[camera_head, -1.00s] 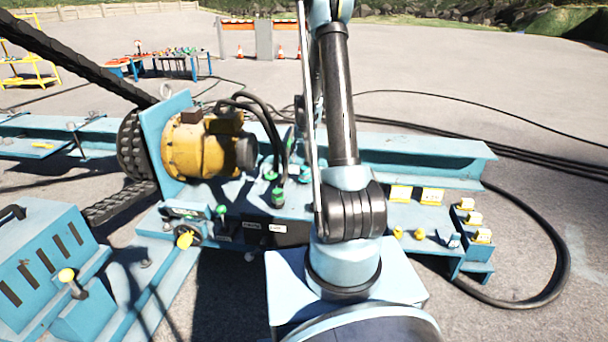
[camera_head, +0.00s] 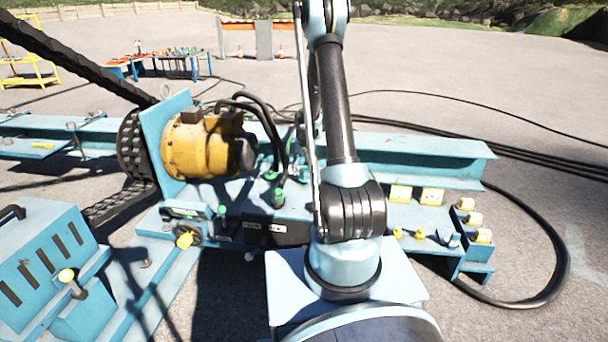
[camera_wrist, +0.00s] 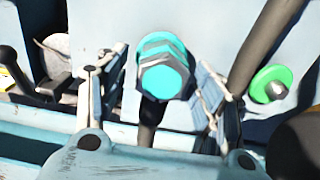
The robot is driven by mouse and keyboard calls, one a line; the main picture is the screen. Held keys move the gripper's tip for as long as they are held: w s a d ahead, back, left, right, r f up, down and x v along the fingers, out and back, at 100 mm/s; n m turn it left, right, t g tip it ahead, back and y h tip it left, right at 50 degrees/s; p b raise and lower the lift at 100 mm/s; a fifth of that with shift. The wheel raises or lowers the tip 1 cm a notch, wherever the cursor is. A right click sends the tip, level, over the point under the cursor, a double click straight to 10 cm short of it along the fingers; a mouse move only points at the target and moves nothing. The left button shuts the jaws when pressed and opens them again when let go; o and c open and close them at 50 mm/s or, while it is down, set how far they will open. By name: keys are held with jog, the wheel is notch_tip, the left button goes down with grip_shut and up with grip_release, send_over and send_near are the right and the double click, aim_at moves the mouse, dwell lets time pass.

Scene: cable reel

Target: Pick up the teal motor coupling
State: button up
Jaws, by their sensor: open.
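The teal motor coupling (camera_wrist: 163,70) shows in the wrist view as a bright hexagonal end with ridged collars, joined to a dark cable. My gripper (camera_wrist: 165,62) is open, with one finger on each side of the coupling. Gaps show between the coupling and both fingers, and it is not held. In the head view my own arm hides the gripper, and I cannot tell the coupling apart there.
A green round fitting (camera_wrist: 271,84) on a black hose stands right of the fingers. A yellow motor (camera_head: 205,145) sits on the blue frame at left. A blue beam (camera_head: 420,160) runs behind my arm. Black cables lie on the ground at right.

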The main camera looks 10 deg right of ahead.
jog(key=shift+c, duration=0.6)
jog(key=c, duration=1.1)
jog(key=shift+c, duration=0.2)
jog(key=shift+r, duration=0.1)
